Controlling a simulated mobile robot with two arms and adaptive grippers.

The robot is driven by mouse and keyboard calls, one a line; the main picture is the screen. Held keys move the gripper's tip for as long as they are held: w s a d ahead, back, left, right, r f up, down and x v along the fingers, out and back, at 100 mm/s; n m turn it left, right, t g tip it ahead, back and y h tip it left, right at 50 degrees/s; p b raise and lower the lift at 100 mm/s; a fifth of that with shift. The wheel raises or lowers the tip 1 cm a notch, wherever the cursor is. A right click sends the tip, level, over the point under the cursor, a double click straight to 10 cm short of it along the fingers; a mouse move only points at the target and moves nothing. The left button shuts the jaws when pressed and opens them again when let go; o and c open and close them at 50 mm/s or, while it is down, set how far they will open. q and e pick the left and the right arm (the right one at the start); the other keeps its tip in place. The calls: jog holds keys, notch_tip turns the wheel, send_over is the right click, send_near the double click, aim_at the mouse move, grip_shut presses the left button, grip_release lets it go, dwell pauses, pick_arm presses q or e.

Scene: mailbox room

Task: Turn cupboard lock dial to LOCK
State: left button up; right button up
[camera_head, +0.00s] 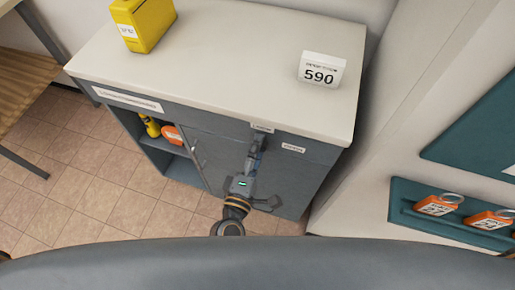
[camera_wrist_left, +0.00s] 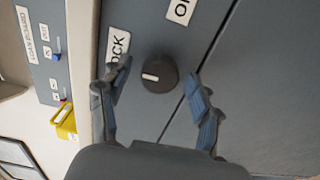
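The cupboard lock dial (camera_wrist_left: 166,82) is a dark round knob on the grey cupboard front (camera_head: 300,170). A white mark shows on the dial's left side in the left wrist view. A partly covered label ending in "OCK" (camera_wrist_left: 118,44) is up and left of it, and a cut-off label starting with "O" (camera_wrist_left: 181,10) is above. My left gripper (camera_head: 255,150) is at the cupboard front, its two fingers apart on either side of the dial in the wrist view, with gaps to it. The dial is hidden in the head view. My right gripper is not seen.
The pale cupboard top (camera_head: 235,60) carries a yellow box (camera_head: 143,25) and a white "590" sign (camera_head: 321,69). An open shelf (camera_head: 160,145) with yellow and orange items is on the left. A teal rack (camera_head: 410,192) with orange tags is on the right.

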pick_arm(q)
jog(key=shift+s, duration=0.1)
jog(key=v, duration=1.2)
dwell(0.4)
